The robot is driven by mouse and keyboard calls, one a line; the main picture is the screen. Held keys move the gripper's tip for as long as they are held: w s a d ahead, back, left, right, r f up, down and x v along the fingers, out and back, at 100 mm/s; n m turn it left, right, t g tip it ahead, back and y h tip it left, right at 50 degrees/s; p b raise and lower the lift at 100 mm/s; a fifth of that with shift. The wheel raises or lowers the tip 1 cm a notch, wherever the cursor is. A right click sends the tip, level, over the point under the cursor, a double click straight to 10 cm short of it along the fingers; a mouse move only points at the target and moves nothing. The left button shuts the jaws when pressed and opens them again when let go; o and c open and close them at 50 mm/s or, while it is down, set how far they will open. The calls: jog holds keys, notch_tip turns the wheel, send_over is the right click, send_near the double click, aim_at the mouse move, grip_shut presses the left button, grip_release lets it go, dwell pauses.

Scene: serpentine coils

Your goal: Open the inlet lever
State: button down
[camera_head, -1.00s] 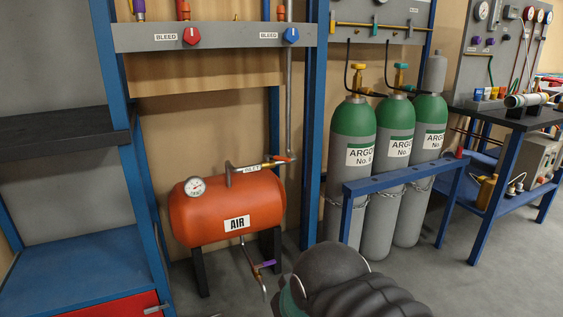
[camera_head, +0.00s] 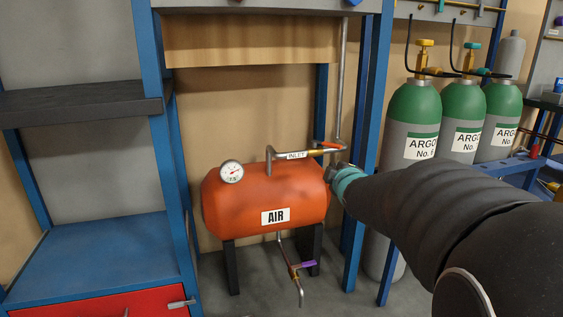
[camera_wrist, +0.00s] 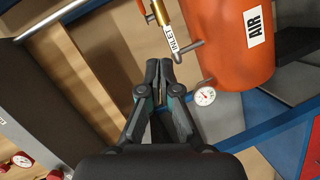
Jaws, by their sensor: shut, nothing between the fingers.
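The inlet lever (camera_head: 330,145) is a small red-orange handle on the pipe above the right end of the orange air tank (camera_head: 240,200). The pipe's "INLET" label (camera_head: 296,155) is just left of it. In the wrist view, the labelled inlet pipe (camera_wrist: 171,38) runs beyond my fingertips, with part of the lever (camera_wrist: 141,7) at the top edge. My gripper (camera_wrist: 158,64) is shut and empty, apart from the pipe and lever as far as I can tell. In the head view my arm reaches from the right to near the tank's right end; the fingertips are hard to make out.
A blue frame post (camera_head: 367,130) stands right of the tank, close to my arm. Green-topped argon cylinders (camera_head: 414,105) stand further right. A drain valve with a purple handle (camera_head: 304,265) hangs below the tank. A gauge (camera_head: 232,172) is at its left.

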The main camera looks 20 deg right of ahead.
jog(key=w+d+f+n+t+y+b, duration=0.1)
jog(key=w+d+f+n+t+b, duration=0.15)
jog(key=w+n, duration=0.2)
jog(key=p, duration=0.1)
send_near(328, 145)
jog(key=w+a, duration=0.2)
jog(key=w, duration=0.1)
jog(key=shift+w+d+f+n+t+y, duration=0.15)
jog(key=shift+w+d+n, duration=0.05)
jog(key=shift+w+d, duration=0.4)
jog(key=shift+w+d+f+n+t+y, duration=0.1)
jog(key=shift+w+d+n+y, duration=0.05)
jog(key=shift+w+d, duration=0.4)
jog(key=shift+w+d+p, duration=0.3)
